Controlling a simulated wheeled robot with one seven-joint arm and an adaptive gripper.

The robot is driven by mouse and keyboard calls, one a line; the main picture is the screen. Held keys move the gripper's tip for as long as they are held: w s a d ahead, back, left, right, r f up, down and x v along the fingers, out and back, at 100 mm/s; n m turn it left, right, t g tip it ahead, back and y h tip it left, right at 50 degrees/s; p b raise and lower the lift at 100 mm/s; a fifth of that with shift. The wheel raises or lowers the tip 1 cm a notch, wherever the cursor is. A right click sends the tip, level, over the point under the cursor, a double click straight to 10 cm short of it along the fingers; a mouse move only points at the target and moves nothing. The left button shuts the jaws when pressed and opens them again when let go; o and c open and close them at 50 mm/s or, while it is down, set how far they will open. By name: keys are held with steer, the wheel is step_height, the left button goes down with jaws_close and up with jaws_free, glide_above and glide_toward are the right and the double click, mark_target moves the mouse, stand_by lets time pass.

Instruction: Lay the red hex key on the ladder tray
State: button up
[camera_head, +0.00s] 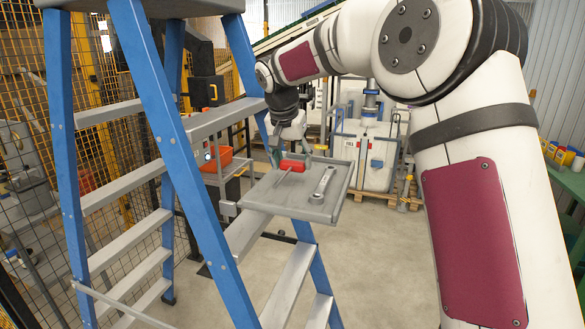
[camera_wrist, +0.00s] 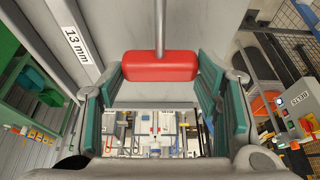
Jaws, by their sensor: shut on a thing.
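The red hex key (camera_head: 292,165) has a red block handle and a thin grey shaft. It is over the ladder tray (camera_head: 342,192), with the shaft pointing toward the near left. My gripper (camera_head: 291,158) is shut on the red handle from above. In the wrist view, the green finger pads flank the handle of the red hex key (camera_wrist: 160,66) and the shaft runs up over the grey tray surface. Whether the key touches the tray or hangs just above it, I cannot tell.
The blue ladder (camera_head: 160,90) stands to the left. An orange bin (camera_head: 217,158) sits on a cart behind.

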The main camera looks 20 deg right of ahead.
steer(key=shift+s+f+p, duration=0.2)
steer(key=shift+f+p, duration=0.25)
steer(key=shift+f, duration=0.65)
steer(key=shift+w+f, duration=0.1)
steer(key=shift+f, duration=0.1)
steer(key=shift+f, duration=0.1)
steer(key=o, duration=1.2)
steer(key=shift+c, duration=0.2)
